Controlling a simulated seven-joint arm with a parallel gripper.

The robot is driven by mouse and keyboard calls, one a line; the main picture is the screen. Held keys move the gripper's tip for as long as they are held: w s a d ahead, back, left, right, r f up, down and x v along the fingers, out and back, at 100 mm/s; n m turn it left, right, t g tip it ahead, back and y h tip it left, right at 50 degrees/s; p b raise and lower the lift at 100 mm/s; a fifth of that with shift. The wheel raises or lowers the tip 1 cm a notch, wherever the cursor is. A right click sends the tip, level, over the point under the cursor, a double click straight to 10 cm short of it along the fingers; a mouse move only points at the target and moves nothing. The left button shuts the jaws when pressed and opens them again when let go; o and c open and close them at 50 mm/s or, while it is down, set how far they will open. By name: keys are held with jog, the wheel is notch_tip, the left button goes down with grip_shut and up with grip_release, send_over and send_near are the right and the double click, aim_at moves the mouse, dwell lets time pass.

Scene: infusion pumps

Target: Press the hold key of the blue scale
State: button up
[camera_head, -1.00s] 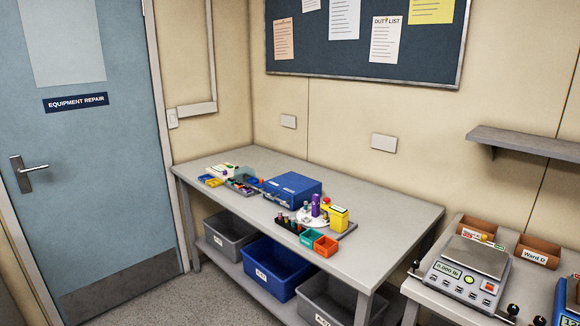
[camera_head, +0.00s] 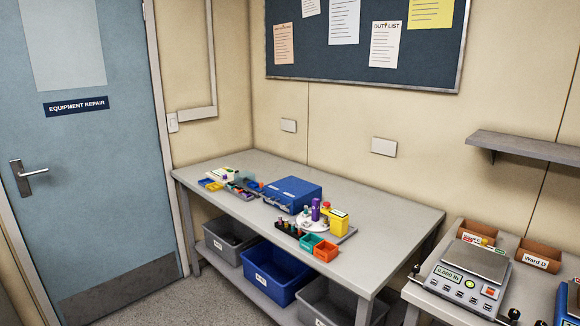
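The blue scale (camera_head: 563,306) is at the right edge of the head view, on the right-hand bench. Only its left part shows, with a sliver of its display. The rest is cut off by the frame, and I cannot make out its hold key. My gripper is not in view.
A grey scale (camera_head: 462,283) with a metal pan and several keys stands left of the blue scale. Black knobs (camera_head: 514,314) stand near both scales. Brown bins (camera_head: 539,254) are behind, below a wall shelf (camera_head: 524,144). A longer workbench (camera_head: 390,225) holds a blue case (camera_head: 292,193).

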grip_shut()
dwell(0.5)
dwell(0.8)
